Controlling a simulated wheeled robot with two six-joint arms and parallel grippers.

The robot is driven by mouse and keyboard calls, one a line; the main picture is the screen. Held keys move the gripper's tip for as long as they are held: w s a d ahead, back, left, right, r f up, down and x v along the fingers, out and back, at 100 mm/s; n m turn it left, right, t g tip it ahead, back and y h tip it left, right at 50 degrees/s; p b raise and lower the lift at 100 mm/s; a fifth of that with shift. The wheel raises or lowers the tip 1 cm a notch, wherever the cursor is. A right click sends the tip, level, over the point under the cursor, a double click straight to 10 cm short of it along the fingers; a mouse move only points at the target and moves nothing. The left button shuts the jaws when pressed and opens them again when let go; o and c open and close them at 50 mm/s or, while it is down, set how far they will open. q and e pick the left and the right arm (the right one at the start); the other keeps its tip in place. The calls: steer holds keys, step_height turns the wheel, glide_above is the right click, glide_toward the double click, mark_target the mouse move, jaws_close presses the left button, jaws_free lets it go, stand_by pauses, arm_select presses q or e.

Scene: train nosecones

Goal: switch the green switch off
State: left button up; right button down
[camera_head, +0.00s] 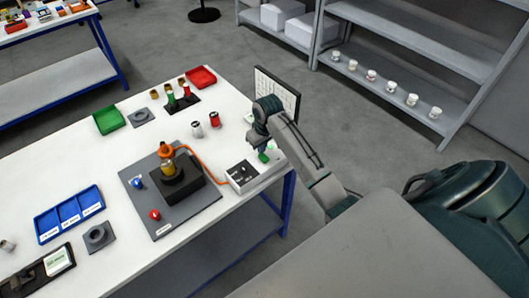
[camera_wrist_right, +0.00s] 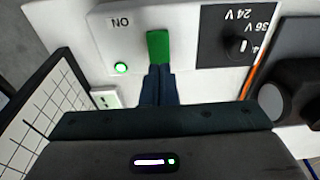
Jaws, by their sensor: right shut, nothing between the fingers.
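The green switch (camera_wrist_right: 158,45) is a green rocker on a white and black control box (camera_wrist_right: 195,15), seen upside down in the right wrist view. An "ON" label and a lit green lamp (camera_wrist_right: 121,68) are beside it. My right gripper (camera_wrist_right: 158,72) is shut and empty, with its fingertips right at the switch's near edge; I cannot tell whether they touch it. In the head view the control box (camera_head: 241,178) is at the table's right edge, with my right gripper (camera_head: 261,148) above it. My left gripper is not in view.
A black knob (camera_wrist_right: 237,46) marked 24 V and 36 V is on the box. An orange cable (camera_head: 205,170) runs to a black fixture (camera_head: 178,184) on a grey plate. A gridded board (camera_head: 277,94) stands behind my gripper. Red and green trays (camera_head: 201,77) are farther back.

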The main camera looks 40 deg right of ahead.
mark_target(262, 155)
steer(key=shift+f+b, duration=0.3)
steer(key=shift+f, duration=0.65)
stand_by(0.6)
steer(key=shift+r, duration=0.1)
steer(key=shift+r+p, duration=0.65)
steer(key=shift+r, duration=2.8)
steer(key=shift+f, duration=0.1)
